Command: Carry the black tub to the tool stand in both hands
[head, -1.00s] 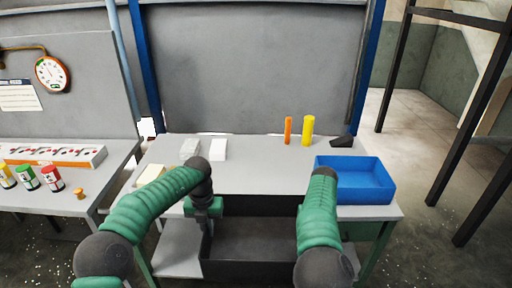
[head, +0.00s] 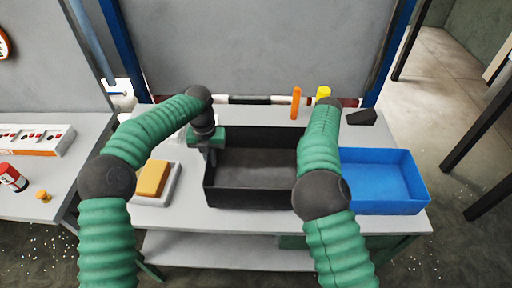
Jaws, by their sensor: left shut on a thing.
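The black tub (head: 252,200) is an open, empty rectangular box in the middle of the head view. It is over the grey table top (head: 180,215); I cannot tell whether it rests on it or hangs just above. My left gripper (head: 208,150) is shut on the tub's left wall near its far corner. My right arm reaches over the tub's right end, and its forearm hides the right gripper and that end of the tub.
A blue bin (head: 385,205) stands close to the tub's right. A yellow sponge-like block (head: 153,178) on a pale base is to its left. An orange cylinder (head: 296,103), a yellow cylinder (head: 323,93) and a dark wedge (head: 361,117) stand behind. A side bench (head: 60,180) is at the left.

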